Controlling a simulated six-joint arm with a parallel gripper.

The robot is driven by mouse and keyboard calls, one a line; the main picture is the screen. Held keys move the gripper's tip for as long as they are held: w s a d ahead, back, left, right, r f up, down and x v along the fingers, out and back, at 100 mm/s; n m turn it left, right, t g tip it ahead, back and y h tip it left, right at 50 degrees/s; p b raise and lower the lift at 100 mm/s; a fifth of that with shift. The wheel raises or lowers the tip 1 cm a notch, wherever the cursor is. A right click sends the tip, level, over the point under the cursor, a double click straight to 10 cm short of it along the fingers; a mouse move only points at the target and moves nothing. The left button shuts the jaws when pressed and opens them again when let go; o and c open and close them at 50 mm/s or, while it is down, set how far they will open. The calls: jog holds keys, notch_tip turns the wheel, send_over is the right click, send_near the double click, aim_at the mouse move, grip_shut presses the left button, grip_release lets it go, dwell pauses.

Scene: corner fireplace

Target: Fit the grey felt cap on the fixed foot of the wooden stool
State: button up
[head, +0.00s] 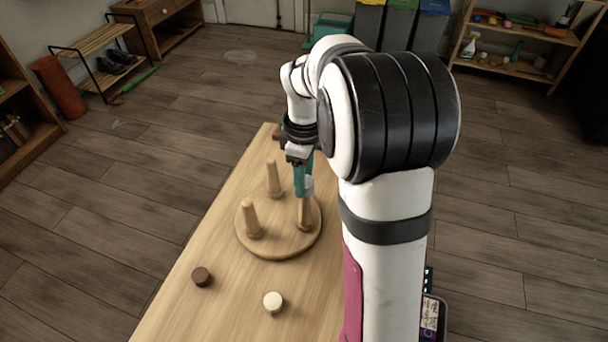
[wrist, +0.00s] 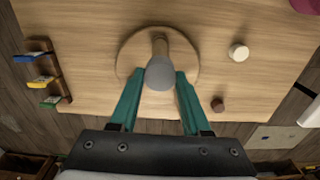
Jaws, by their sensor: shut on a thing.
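The wooden stool (head: 275,243) lies upside down on the table, its round seat flat and three feet pointing up in the head view. Its seat also shows in the wrist view (wrist: 130,50). My gripper (head: 304,186) is over the right foot (head: 304,215), teal fingers pointing down. The grey felt cap (wrist: 160,74) is between the teal fingertips (wrist: 155,75) in the wrist view, in line with a foot (wrist: 159,45). A pale grey part of the cap (head: 309,184) shows beside the fingers. I cannot tell whether the cap touches the foot or sits above it.
A brown cap (head: 202,277) and a cream cap (head: 273,302) lie on the wooden table (head: 205,315) in front of the stool. A small rack with blue, yellow and green pieces (wrist: 40,78) stands at the table's left in the wrist view. The table's front is mostly clear.

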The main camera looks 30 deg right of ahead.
jog(key=shift+f, duration=1.4)
dwell(0.9)
jog(key=o, duration=1.3)
jog(key=shift+r, duration=0.1)
notch_tip(320, 180, up, 16)
jog(key=s+a+f+m, duration=0.3)
jog(key=s+a+m, duration=0.1)
jog(key=s, duration=0.4)
jog(key=s+a+f+m+y, duration=0.1)
jog(key=s+a+f+m, duration=0.2)
jog(key=s+a+m, duration=0.2)
jog(key=s+a+f+m, duration=0.3)
jog(key=s+a+m, duration=0.2)
jog(key=s, duration=0.6)
jog(key=shift+s+a+y, duration=0.15)
jog(key=shift+s+y, duration=0.15)
jog(key=shift+y, duration=0.1)
